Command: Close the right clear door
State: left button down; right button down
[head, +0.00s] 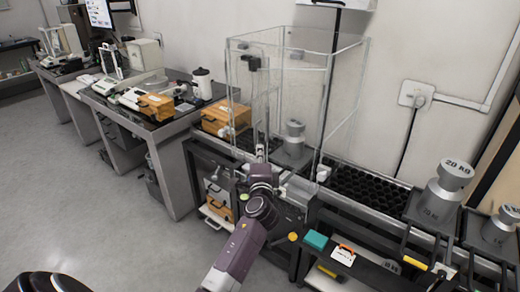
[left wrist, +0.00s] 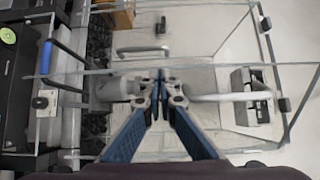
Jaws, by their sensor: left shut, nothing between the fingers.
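The tall clear enclosure (head: 300,45) stands on the dark bench, with thin transparent panes. A clear pane forms its right side (head: 345,100); which panes are doors, and how far each is open, is hard to tell through the glass. A grey metal weight (head: 293,138) stands inside. My left gripper (head: 260,153) is at the front of the enclosure, left of the weight in the head view. In the left wrist view its blue fingers (left wrist: 160,78) are together and empty, with clear panes and handles beyond them. My right gripper is in neither view.
A 20 KG weight (head: 447,190) and another weight (head: 499,226) stand on the right. A black perforated tray (head: 365,190) lies beside the enclosure. An orange case (head: 222,117) sits at its left. Open floor (head: 90,215) is at left.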

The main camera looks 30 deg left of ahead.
pick_arm(q)
jog(key=shift+w+a, duration=0.3)
jog(key=shift+w, duration=0.1)
jog(key=w+a+m+t+h+b, duration=0.1)
jog(key=w+a+m+t+h, duration=0.1)
jog(key=w, duration=0.7)
jog(key=shift+w+a+m+h, duration=0.25)
jog(key=shift+a+m+h, duration=0.35)
jog(key=shift+a+h, duration=0.75)
jog(key=shift+a, duration=0.1)
